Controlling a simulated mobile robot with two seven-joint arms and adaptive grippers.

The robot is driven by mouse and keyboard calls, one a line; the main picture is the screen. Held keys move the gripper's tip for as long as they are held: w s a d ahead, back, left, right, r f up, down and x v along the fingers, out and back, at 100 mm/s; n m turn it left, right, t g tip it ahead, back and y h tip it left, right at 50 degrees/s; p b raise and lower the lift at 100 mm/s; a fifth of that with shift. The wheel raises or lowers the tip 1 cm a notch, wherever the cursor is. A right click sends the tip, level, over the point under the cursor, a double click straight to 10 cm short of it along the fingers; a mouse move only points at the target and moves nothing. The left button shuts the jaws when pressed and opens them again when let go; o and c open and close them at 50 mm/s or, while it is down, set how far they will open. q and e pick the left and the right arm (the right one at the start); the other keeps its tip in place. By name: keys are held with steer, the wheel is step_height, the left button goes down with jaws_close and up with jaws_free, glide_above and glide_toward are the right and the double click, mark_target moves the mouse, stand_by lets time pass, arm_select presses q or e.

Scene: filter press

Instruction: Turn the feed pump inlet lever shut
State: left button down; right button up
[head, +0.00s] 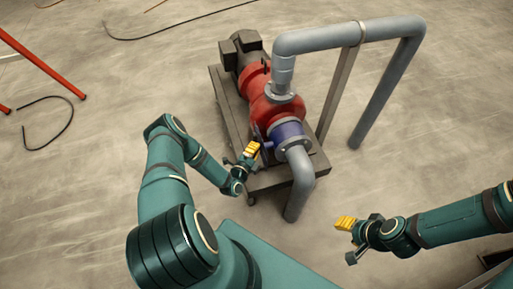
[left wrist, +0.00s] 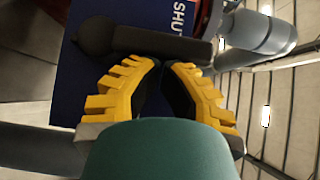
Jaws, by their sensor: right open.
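The feed pump inlet lever (left wrist: 160,42) is a dark grey bar with a round hub at its left end in the left wrist view. It lies across a blue valve body (left wrist: 80,80) with white lettering reading "SHU", partly hidden. In the head view the blue valve (head: 287,134) is on the front of the red pump. My left gripper (head: 252,149) is beside it; in the left wrist view its yellow fingertips (left wrist: 163,66) are close together at the lever's near edge. Whether they grip it I cannot tell. My right gripper (head: 346,223) is open and empty, away from the pump.
The red pump (head: 274,108) and its motor (head: 241,49) sit on a grey base frame (head: 226,104). Grey pipes (head: 318,39) rise behind and drop to the right. A grey elbow pipe (head: 300,181) bends down in front of the valve. Floor (head: 430,140) at right is clear.

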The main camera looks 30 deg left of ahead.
arm_select(q)
steer(key=s+d, duration=0.1)
steer(key=s, duration=1)
steer(key=shift+s, duration=0.25)
steer(key=w+d+r+n+g+h, duration=0.2)
steer(key=w+d+n+g, duration=0.15)
steer(key=d, duration=0.25)
steer(key=w+d+r+n+g+h, duration=0.2)
steer(key=d+r+n+g+h, duration=0.1)
steer(key=d+n+g, duration=0.25)
steer(key=s+d+r+n+g, duration=0.7)
steer(key=s+d+r+n, duration=0.2)
steer(key=s+d, duration=0.1)
steer(key=shift+s, duration=0.65)
